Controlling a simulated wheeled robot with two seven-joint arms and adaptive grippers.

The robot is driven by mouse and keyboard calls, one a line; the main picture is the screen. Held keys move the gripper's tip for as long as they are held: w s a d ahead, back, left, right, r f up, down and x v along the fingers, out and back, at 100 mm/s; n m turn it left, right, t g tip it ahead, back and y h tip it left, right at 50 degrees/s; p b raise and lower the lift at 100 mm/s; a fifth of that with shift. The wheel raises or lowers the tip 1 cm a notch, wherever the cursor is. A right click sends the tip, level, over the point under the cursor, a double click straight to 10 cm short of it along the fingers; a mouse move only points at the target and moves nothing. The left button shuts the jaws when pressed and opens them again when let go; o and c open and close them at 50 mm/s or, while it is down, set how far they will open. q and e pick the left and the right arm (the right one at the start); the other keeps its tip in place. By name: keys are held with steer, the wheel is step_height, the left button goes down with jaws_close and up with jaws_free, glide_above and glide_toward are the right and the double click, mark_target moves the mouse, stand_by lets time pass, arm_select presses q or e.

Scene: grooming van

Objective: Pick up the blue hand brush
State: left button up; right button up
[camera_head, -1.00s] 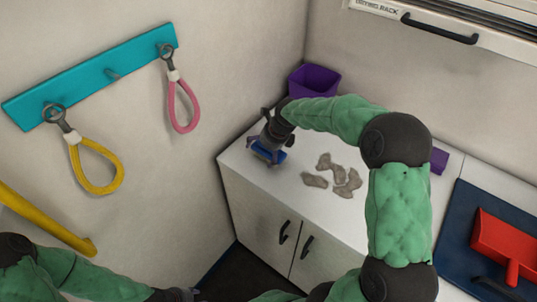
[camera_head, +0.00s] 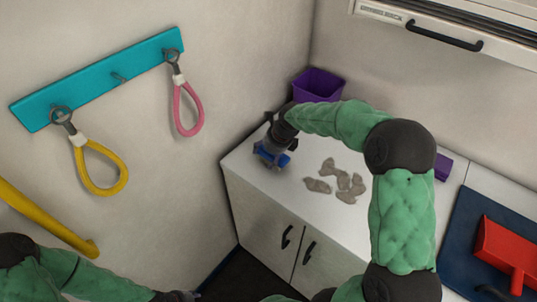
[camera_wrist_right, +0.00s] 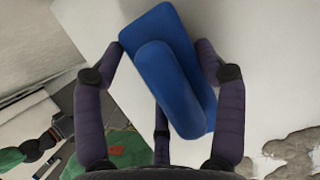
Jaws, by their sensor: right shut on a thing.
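The blue hand brush (camera_head: 268,157) is at the left end of the white counter in the head view. It fills the middle of the right wrist view (camera_wrist_right: 172,75), with its rounded handle facing the camera. My right gripper (camera_head: 274,150) reaches it from above and is shut on it, with fingers on both sides. The head view does not show clearly whether the brush touches the counter. My left arm (camera_head: 90,280) lies along the bottom left of the head view; its gripper end (camera_head: 175,296) is small and cut by the frame's lower edge.
Several grey-brown fur clumps (camera_head: 340,183) lie right of the brush on the counter (camera_head: 300,217). A purple bin (camera_head: 318,85) stands behind. A red dustpan (camera_head: 505,250) lies on a dark blue mat (camera_head: 465,215) at right. Yellow and pink loops hang from a teal rack (camera_head: 95,83).

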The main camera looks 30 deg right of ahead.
mark_target(264, 152)
steer(key=r, duration=0.1)
steer(key=r+p, duration=0.1)
steer(key=r, duration=0.1)
steer(key=shift+s+a+r, duration=0.1)
steer(key=shift+s+r, duration=0.1)
steer(key=shift+r, duration=0.1)
steer(key=s+a+r+p, duration=0.3)
steer(key=s+a+r, duration=0.2)
steer(key=s+r, duration=0.3)
steer(key=shift+s+a, duration=0.2)
steer(key=shift+s, duration=0.9)
steer(key=shift+s+a+r+p, duration=0.2)
steer(key=shift+s+a+r, duration=0.05)
steer(key=shift+s, duration=0.2)
steer(key=shift+s+a+r+p, duration=0.2)
steer(key=shift+s, duration=0.2)
steer(key=o, duration=0.6)
steer(key=c, duration=0.4)
